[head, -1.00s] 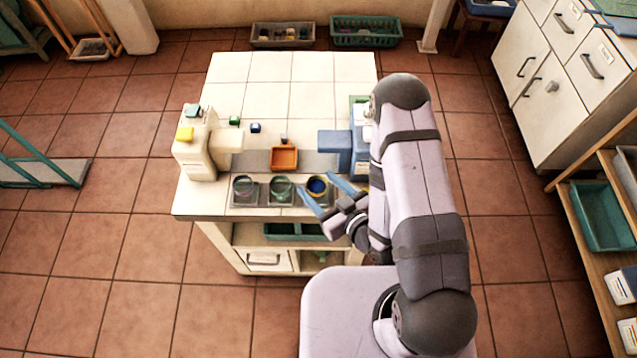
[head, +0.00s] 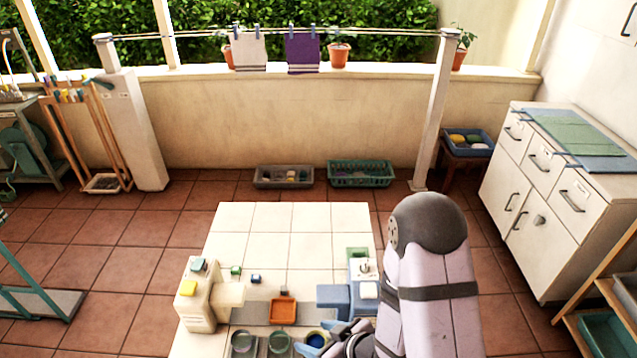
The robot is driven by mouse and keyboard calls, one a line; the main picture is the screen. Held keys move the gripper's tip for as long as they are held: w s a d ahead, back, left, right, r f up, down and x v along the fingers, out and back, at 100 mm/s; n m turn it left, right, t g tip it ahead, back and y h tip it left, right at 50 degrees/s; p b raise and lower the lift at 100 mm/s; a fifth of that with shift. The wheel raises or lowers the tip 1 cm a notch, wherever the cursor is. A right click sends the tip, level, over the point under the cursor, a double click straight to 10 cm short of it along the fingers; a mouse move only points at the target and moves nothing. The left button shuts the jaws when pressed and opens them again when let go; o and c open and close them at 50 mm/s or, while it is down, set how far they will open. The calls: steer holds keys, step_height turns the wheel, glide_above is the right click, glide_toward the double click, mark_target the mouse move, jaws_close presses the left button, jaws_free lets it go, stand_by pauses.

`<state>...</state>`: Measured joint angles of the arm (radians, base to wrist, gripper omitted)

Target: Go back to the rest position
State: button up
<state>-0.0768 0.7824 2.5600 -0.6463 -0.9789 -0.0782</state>
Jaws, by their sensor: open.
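My gripper (head: 328,340) is low in the head view, just right of the cups on the white tiled table (head: 290,222). Its blue fingers are apart and nothing shows between them; part of it is cut off by the bottom edge. Beside the fingers is a dark cup with blue and yellow inside (head: 316,338). Two more cups, a grey-green one (head: 243,342) and a green one (head: 279,343), stand in a row to the left. I cannot tell whether a finger touches the nearest cup.
A cream dispenser (head: 200,312) stands at the table's left and a blue-and-white device (head: 335,296) at its right, close to my arm. An orange tray (head: 283,310) lies between them. The table's back is bare. A white cabinet (head: 545,200) stands at the right.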

steer(key=s+d+r+m+g+h+b, duration=0.1)
steer(key=d+r+m+g+h, duration=0.2)
steer(key=d, duration=0.5)
steer(key=s+d+r+h+b, duration=0.1)
steer(key=d+r+h, duration=0.1)
steer(key=d+h, duration=0.35)
steer(key=s+d+r+m+g+y+b, duration=0.1)
steer(key=s+r+m+g+b, duration=0.1)
steer(key=s, duration=0.7)
steer(key=shift+s+d+r+m+g+y+b, duration=0.25)
steer(key=shift+m+g+b, duration=0.45)
steer(key=shift+m+b, duration=0.8)
steer(key=shift+w, duration=0.1)
